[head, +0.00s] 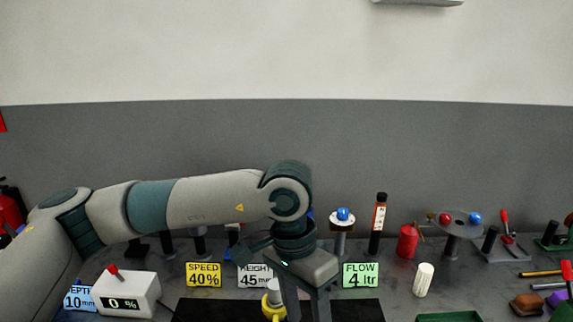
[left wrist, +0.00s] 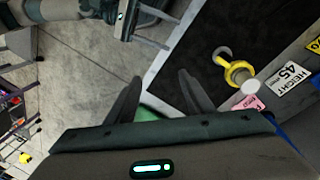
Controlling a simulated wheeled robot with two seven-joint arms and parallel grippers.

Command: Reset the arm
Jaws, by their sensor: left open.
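My left gripper (head: 304,312) comes in from the left and points down over the front of the bench. It is open and empty; its two dark fingers also show apart in the left wrist view (left wrist: 160,92). A yellow device (head: 272,312) with a pale rounded top stands just left of it, partly cut by the frame's bottom edge. The left wrist view shows it with a grey hook-shaped part (left wrist: 222,53), apart from my fingers. My right gripper (left wrist: 153,28) shows at the top of that view, fingers apart and empty. I cannot tell which part is the positioner's arm.
A white box (head: 126,296) reading 0 % has a red lever. Signs read SPEED 40% (head: 203,274), HEIGHT 45 and FLOW 4 ltr (head: 360,275). A red canister (head: 408,241), white cylinder (head: 423,280) and red-levered stand (head: 507,240) are at right. A black mat (left wrist: 205,45) is below.

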